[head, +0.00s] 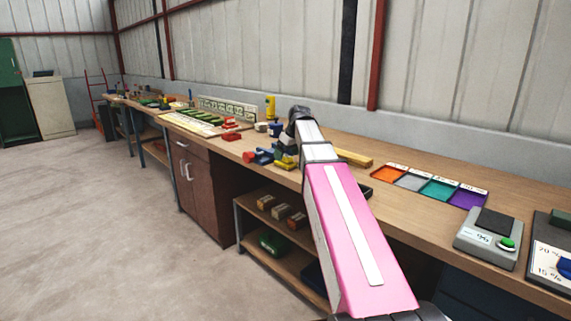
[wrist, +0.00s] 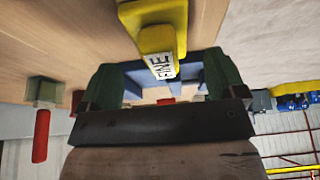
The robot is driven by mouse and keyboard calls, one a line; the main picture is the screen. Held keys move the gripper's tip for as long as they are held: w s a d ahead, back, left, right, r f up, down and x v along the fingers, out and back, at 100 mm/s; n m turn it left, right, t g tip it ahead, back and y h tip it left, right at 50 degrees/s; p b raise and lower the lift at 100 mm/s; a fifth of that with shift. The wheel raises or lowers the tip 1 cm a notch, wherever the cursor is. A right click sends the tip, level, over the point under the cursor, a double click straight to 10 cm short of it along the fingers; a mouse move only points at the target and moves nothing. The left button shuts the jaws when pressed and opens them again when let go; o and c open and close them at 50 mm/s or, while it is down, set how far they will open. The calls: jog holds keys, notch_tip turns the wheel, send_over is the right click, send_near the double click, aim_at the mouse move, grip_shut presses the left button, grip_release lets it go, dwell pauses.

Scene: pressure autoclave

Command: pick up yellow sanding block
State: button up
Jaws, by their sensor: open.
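A yellow block (wrist: 155,40) with a white label reading "FINE" is at the top middle of the wrist view, close to the wooden bench top. My gripper (wrist: 164,78) is open, with its two dark green fingers spread left and right. The block's labelled end reaches toward the gap between them, and I cannot tell whether either finger touches it. In the head view a small yellow block (head: 285,162) lies near the bench's front edge, just left of my arm. My fingers are not clearly visible there.
Blue and red items (head: 262,156) lie left of the yellow block. A yellow bar (head: 354,158) lies right of my arm. Coloured trays (head: 437,189) and a scale (head: 489,238) stand further right. A shelf (head: 275,215) holds boxes under the bench. The floor at left is clear.

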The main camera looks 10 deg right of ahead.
aim_at(286, 155)
jog(key=x, duration=0.3)
jog(key=shift+a+f, duration=0.15)
jog(key=shift+f, duration=0.1)
jog(key=shift+c, duration=0.3)
jog(key=c, duration=1.1)
jog(key=shift+r, duration=0.1)
jog(key=shift+r, duration=0.35)
notch_tip(286, 155, up, 3)
jog(key=shift+r, duration=0.2)
jog(key=a+r, duration=0.2)
jog(key=a, duration=0.2)
jog(key=w+a+r, duration=0.1)
jog(key=a+r, duration=0.1)
jog(key=a, duration=0.1)
jog(key=a+r, duration=0.2)
jog(key=a, duration=0.2)
jog(key=shift+w+a+r, duration=0.2)
jog(key=shift+a+r, duration=0.1)
jog(key=shift+r, duration=0.1)
